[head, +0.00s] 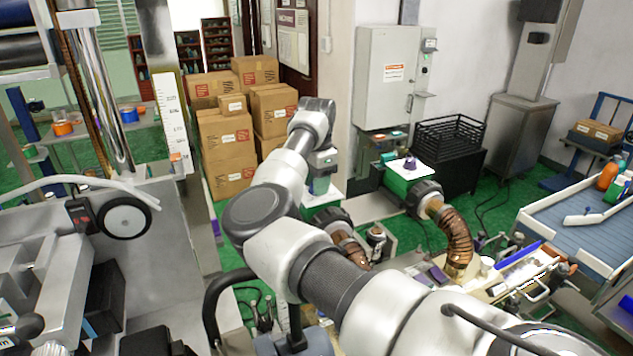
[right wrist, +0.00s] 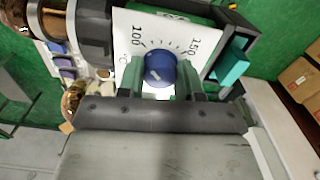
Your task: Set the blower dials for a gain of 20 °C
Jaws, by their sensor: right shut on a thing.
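My right gripper (right wrist: 160,82) is shut on a round blue dial (right wrist: 160,66) with a pale pointer mark, seen in the right wrist view. The dial sits on a white scale panel (right wrist: 127,42) printed with 100, 150 and °C; the fingers hide the panel's lower part. In the head view my right gripper (head: 321,180) is over the left blower (head: 325,212), largely hiding it. The right blower (head: 398,182) is green with a white top panel and a purple dial (head: 410,163); its scale is too small to read. My left gripper is not in view.
A brown hose (head: 455,232) runs from the right blower's black collar. A teal block (right wrist: 230,68) sits beside the scale panel. Cardboard boxes (head: 222,140) stand behind my right arm. A black crate (head: 450,137) and a grey cabinet (head: 387,75) stand beyond the right blower.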

